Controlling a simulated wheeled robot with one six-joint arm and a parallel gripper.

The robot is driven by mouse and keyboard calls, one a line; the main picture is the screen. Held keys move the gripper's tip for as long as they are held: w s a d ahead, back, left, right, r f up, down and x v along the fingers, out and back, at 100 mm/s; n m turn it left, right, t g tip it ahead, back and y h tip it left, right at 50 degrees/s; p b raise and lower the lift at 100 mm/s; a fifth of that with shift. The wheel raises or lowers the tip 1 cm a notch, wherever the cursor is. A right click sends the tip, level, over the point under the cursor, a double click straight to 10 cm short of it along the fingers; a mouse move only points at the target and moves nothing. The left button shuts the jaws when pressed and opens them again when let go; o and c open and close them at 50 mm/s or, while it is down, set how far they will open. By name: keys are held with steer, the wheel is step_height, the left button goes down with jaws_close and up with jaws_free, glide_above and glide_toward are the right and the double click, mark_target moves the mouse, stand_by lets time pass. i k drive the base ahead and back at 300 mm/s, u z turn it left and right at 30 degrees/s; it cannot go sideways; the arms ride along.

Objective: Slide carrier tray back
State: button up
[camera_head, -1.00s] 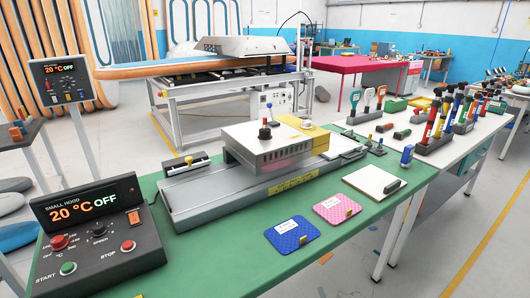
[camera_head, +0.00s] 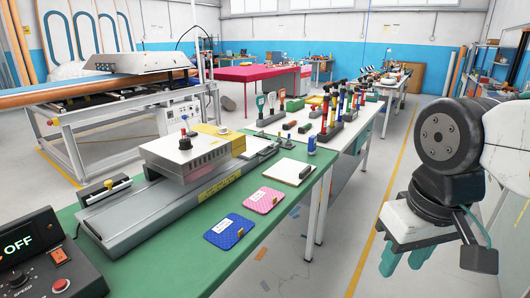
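A long low grey carrier unit (camera_head: 125,222) lies on the green-topped table. Its near-left part is bare, and a light grey box-shaped hood (camera_head: 187,158) with a dark knob on top covers its middle. I cannot tell the sliding tray apart from its base, and whatever is under the hood is hidden. A black bar with a yellow block (camera_head: 107,187) stands along its left side. My gripper (camera_head: 404,259) hangs at the right, over the floor and well away from the table. Its two teal fingers are apart with nothing between them.
A control box (camera_head: 50,262) reading OFF sits at the table's near-left corner. Blue (camera_head: 230,230) and pink (camera_head: 264,200) sample pads and a white pad (camera_head: 289,171) lie right of the carrier. A white table (camera_head: 345,135) with tool racks stands beyond. The right-hand floor is open.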

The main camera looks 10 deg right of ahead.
mark_target(255, 146)
steer(key=z, duration=1.2)
steer(key=i, duration=1)
steer(key=u, duration=1.5)
